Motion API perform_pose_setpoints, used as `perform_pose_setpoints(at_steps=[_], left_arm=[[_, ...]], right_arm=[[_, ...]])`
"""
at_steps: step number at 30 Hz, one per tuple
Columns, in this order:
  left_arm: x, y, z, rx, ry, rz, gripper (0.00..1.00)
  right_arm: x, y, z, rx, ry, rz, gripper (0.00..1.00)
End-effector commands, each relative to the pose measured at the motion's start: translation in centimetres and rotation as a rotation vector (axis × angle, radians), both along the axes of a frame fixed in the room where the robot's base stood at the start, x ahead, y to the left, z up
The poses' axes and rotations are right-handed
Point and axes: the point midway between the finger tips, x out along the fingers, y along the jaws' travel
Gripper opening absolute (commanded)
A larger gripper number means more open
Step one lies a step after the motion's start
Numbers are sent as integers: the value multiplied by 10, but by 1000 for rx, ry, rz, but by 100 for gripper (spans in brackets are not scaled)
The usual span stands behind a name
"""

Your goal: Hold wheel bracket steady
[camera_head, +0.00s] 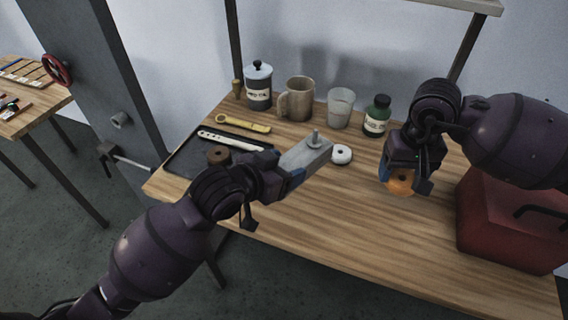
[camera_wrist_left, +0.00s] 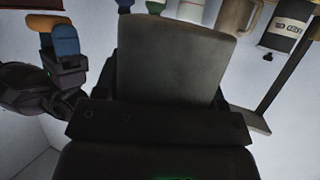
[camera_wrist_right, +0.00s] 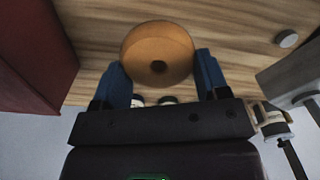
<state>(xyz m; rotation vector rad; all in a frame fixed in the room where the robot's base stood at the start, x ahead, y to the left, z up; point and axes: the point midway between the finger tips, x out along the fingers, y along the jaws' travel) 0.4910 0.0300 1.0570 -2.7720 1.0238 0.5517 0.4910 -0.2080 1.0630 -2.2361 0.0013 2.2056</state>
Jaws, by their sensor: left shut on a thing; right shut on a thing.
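The wheel bracket (camera_head: 303,156) is a grey block with a short upright pin on top. My left gripper (camera_head: 286,172) is shut on its near left end and holds it over the middle of the table. The bracket fills the middle of the left wrist view (camera_wrist_left: 175,60) and hides the left fingers there. My right gripper (camera_head: 408,178) is shut on an orange wheel (camera_head: 401,187), to the right of the bracket and apart from it. In the right wrist view the wheel (camera_wrist_right: 150,42) shows a dark centre hole between two blue fingertips.
A white ring (camera_head: 342,153) lies just right of the bracket. A dark tray (camera_head: 183,158) with a brown ring (camera_head: 217,155) and tools is at left. The front table is clear.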

Motion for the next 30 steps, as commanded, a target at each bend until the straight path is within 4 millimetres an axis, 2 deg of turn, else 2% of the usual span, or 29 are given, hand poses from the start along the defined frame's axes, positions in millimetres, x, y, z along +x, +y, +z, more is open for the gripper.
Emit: perform_pose_setpoints(at_steps=[30], left_arm=[[0,0,-38,-2,-2,-1,15]], right_arm=[[0,0,-19,0,5,0,44]])
